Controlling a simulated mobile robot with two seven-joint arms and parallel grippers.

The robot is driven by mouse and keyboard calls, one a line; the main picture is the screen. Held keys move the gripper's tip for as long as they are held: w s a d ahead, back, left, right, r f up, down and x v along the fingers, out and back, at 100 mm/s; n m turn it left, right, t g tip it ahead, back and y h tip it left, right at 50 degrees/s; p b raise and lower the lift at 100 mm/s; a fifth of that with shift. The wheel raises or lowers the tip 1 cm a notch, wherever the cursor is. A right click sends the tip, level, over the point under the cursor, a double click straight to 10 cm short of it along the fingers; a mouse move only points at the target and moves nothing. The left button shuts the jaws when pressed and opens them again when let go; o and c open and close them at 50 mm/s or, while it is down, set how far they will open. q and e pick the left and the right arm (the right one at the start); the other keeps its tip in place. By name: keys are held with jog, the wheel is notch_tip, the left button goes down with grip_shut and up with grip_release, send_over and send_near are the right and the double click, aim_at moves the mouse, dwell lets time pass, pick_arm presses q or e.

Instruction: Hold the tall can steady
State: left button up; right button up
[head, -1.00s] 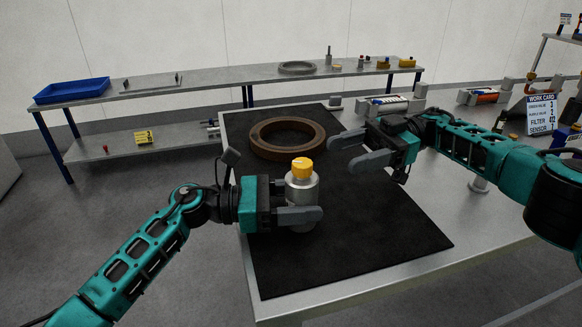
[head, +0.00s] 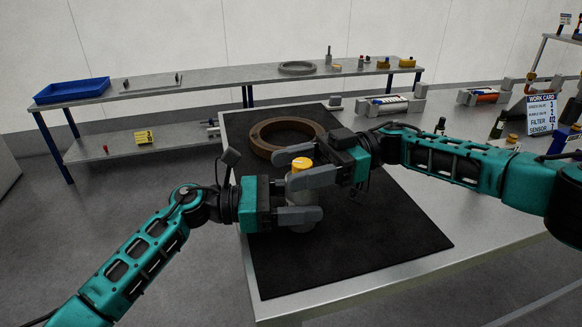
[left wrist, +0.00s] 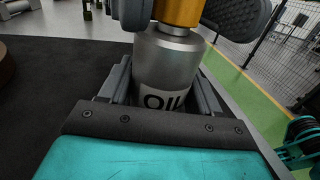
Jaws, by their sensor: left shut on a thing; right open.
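The tall can (head: 301,221) is a silver cylinder with a yellow cap (head: 302,164), standing upright on the black mat (head: 350,262). In the left wrist view the can (left wrist: 168,62) shows an "OIL" label between the fingers. My left gripper (head: 298,205) is shut around the can's body. My right gripper (head: 302,176) is open, with its fingers at the height of the cap; one finger covers part of the can's top. In the left wrist view, dark finger pads show on both sides of the yellow cap; whether they touch it I cannot tell.
A brown ring (head: 268,152) lies on the mat behind the can. A work card (head: 541,112) stands at the right. A back bench holds a blue tray (head: 72,90) and small parts. The front of the mat is clear.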

jog(key=shift+s+a, duration=0.25)
jog(key=shift+a, duration=0.25)
jog(key=c, duration=1)
